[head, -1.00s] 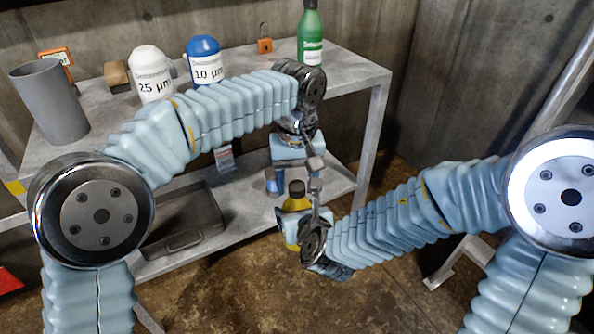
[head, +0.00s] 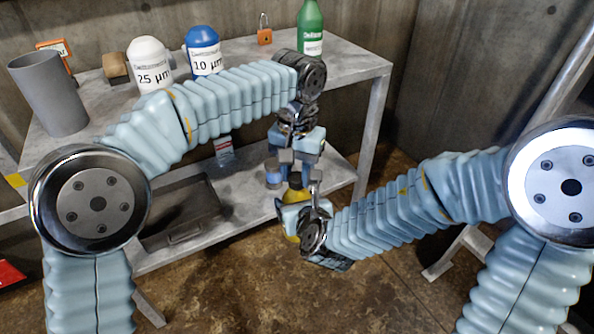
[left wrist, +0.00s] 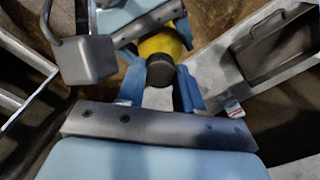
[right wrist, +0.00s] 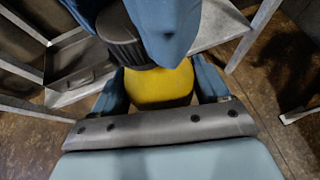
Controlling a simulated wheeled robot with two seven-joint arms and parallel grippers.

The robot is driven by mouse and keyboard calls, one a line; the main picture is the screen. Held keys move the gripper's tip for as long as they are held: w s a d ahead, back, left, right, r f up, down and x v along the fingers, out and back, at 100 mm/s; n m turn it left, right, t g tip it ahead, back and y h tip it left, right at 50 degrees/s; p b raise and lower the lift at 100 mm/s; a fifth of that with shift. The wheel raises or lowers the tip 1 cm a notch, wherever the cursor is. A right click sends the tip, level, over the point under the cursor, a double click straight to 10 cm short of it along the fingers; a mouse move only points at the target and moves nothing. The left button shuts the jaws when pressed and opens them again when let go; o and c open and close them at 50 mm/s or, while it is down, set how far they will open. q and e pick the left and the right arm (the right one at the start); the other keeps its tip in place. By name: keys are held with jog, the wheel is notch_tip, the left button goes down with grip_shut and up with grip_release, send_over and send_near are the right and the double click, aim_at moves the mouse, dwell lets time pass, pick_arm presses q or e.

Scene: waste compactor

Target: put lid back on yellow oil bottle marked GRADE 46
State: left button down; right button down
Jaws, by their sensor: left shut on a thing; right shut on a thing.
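The yellow oil bottle (head: 297,196) stands upright in my right gripper (head: 291,214), below the edge of the shelving. It also shows in the right wrist view (right wrist: 158,86), with my right fingers shut on its two sides. A black lid (left wrist: 160,71) is at the top of the bottle, and my left gripper (head: 294,174) is shut on it from above. The lid also shows in the right wrist view (right wrist: 121,38), partly hidden by a left finger. I cannot tell whether it is fully seated. The GRADE 46 marking does not show.
A metal table (head: 352,72) holds a grey cylinder (head: 50,97), a white 25 µm bottle (head: 150,66), a blue 10 µm bottle (head: 204,52), an orange padlock (head: 265,36) and a green bottle (head: 310,27). A dark tray (head: 180,217) lies on the lower shelf. The floor in front is clear.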

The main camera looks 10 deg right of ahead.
pick_arm(q)
jog(key=shift+m, duration=0.3)
jog(key=c, duration=0.7)
grip_release()
jog(key=shift+c, duration=0.2)
jog(key=shift+r, duration=2.25)
jog(key=shift+c, duration=0.3)
